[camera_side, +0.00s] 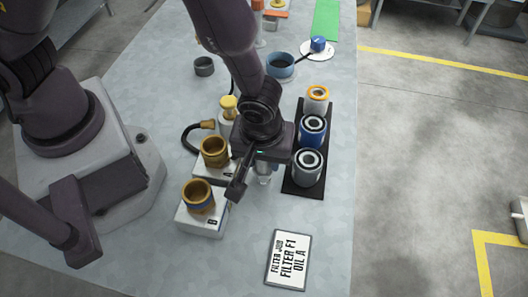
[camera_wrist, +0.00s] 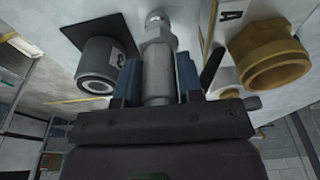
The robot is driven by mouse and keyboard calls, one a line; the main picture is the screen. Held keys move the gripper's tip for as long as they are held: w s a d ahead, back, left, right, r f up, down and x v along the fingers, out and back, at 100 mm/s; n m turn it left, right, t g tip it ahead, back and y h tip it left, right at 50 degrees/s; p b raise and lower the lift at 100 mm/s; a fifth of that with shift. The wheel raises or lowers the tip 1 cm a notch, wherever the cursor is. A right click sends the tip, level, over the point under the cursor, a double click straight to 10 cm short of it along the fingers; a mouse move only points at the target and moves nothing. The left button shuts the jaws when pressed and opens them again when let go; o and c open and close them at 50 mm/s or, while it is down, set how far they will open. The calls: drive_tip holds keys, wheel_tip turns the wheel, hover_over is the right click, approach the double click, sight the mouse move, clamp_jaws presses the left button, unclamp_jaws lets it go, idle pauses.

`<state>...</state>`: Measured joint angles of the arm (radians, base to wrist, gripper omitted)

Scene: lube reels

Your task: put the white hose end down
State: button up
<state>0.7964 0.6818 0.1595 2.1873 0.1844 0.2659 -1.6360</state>
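The white hose end (camera_wrist: 157,70) is a pale grey-white fitting with a hex collar and a narrow tip in the wrist view. My gripper (camera_wrist: 159,84) has its two blue fingers closed on either side of it. In the side view my gripper (camera_side: 262,165) hangs over the table between the brass cups and the filter row. The pale fitting (camera_side: 264,179) pokes out below it, apparently above the table. My wrist hides most of the fitting there, and I cannot make out its hose.
Brass cups (camera_side: 198,194) and (camera_side: 214,151) sit on white blocks at the left. A black tray (camera_side: 302,189) holds three filters at the right. A sign (camera_side: 288,259) lies in front. The front right table is clear.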

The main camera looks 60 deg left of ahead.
drive_tip(key=o, duration=0.3)
drive_tip(key=r, duration=0.7)
drive_tip(key=s+d+r, duration=0.1)
drive_tip(key=r, duration=0.3)
drive_tip(key=shift+s+d+r, duration=0.1)
drive_tip(key=shift+r, duration=0.15)
drive_tip(key=s+a+r+m+t, duration=0.2)
drive_tip(key=s+a+r+m, duration=0.1)
drive_tip(key=a+r, duration=0.6)
drive_tip(key=s+a+r+m+t+h, duration=0.1)
drive_tip(key=s+a+r+m+t, duration=0.1)
drive_tip(key=a+r+m, duration=0.4)
drive_tip(key=shift+s+a+r, duration=0.65)
drive_tip(key=shift+a+r, duration=0.8)
drive_tip(key=shift+a, duration=0.4)
